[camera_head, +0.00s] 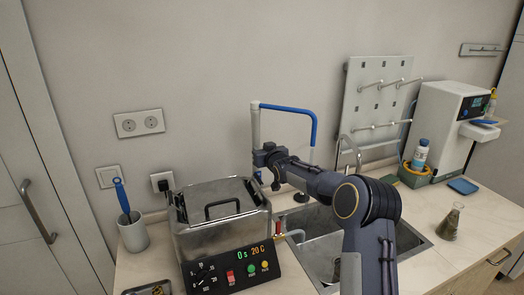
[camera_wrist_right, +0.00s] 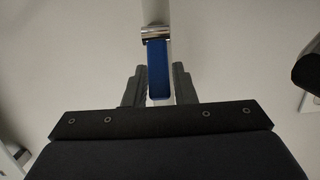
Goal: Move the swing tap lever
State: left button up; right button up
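The swing tap stands behind the sink, with a white upright pipe (camera_head: 255,128) and a blue spout (camera_head: 296,109) that bends over to the right and down. In the right wrist view a blue lever (camera_wrist_right: 157,70) lies below a chrome collar (camera_wrist_right: 157,33) on the white pipe. My right gripper (camera_head: 265,168) is at the lower part of the tap, and its body hides much of it. In the wrist view its fingers (camera_wrist_right: 160,88) stand either side of the blue lever, with a narrow gap seen at the right finger. My left gripper is not in view.
A steel water bath (camera_head: 215,213) with a control panel stands left of my right arm. The sink (camera_head: 322,250) lies under the arm. A white drying rack (camera_head: 376,100) hangs behind, and a flask (camera_head: 449,225) stands on the right counter. A cup with a blue brush (camera_head: 132,234) is at left.

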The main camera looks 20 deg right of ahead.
jog(key=shift+o, duration=1.2)
jog(key=shift+s, duration=0.1)
jog(key=shift+s+b, duration=0.35)
jog(key=shift+b, duration=0.05)
jog(key=s+r+b, duration=0.1)
jog(key=s+b, duration=0.2)
jog(key=s, duration=0.3)
jog(key=shift+s+a+r, duration=0.2)
jog(key=shift+s+a, duration=0.05)
jog(key=shift+s, duration=0.15)
